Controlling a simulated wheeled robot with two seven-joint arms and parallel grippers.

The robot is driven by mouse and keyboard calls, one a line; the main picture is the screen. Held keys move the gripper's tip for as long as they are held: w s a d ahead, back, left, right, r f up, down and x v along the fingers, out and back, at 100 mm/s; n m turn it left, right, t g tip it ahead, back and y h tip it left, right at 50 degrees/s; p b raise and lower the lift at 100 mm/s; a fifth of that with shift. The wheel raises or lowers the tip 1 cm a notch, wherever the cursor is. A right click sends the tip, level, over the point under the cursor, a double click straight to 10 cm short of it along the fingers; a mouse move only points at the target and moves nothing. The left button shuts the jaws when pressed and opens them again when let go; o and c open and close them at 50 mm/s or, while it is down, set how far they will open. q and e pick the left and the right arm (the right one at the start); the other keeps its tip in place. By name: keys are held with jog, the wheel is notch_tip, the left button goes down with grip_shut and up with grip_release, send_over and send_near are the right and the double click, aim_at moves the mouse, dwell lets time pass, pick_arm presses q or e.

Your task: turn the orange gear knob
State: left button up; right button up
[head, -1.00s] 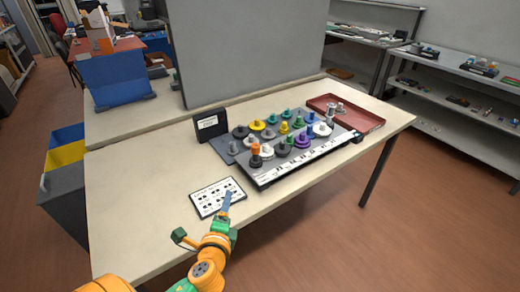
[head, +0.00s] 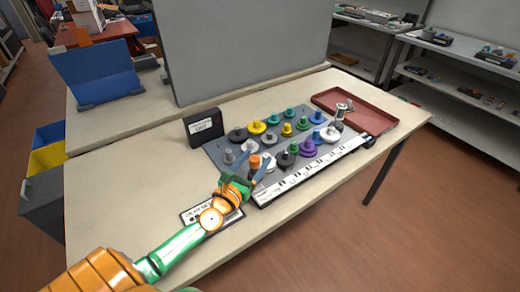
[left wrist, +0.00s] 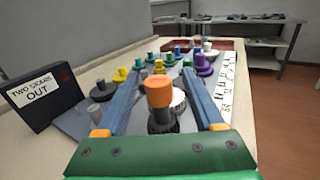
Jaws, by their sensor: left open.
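The orange gear knob (head: 254,161) stands upright at the near left corner of the grey gear board (head: 220,150). In the left wrist view the orange knob (left wrist: 159,92) sits on a dark gear base, between the two blue fingers. My left gripper (head: 252,164) is open, with one finger on each side of the knob. In the left wrist view I see a gap between the left finger and the knob; the right finger is closer, and I cannot tell whether it touches. My right gripper is not in view.
Several gears with coloured knobs (head: 287,129) crowd the board behind and to the right. A black sign box (head: 203,126) reading "TWO GEARS OUT" stands at the left. A red tray (head: 378,117) lies at the far right. A printed card (head: 197,217) lies partly under my arm.

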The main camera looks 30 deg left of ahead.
pick_arm(q)
jog(key=w, duration=0.4)
jog(key=shift+a+f, duration=0.3)
jog(key=shift+a, duration=0.05)
jog(key=shift+s+r, duration=0.1)
jog(key=shift+s, duration=0.05)
jog(key=shift+d, duration=0.1)
jog(key=c, duration=0.3)
grip_shut()
jog(key=shift+r+n+y+p, duration=0.45)
jog(key=shift+n+y+p, duration=0.25)
jog(key=shift+y+p, duration=0.25)
jog(key=shift+s+a+f+n+g+y+p, duration=0.1)
jog(key=shift+a+n+g+y+p, duration=0.1)
jog(key=shift+n+y, duration=0.25)
jog(key=shift+a+n+g+y+p, duration=0.15)
jog(key=shift+n+g+y, duration=0.1)
jog(key=shift+y, duration=0.35)
jog(key=y, duration=0.1)
jog(key=n+g+y, duration=0.1)
jog(key=n+y, duration=0.1)
jog(key=shift+s+a+f, duration=0.15)
jog(key=shift+a+f, duration=0.15)
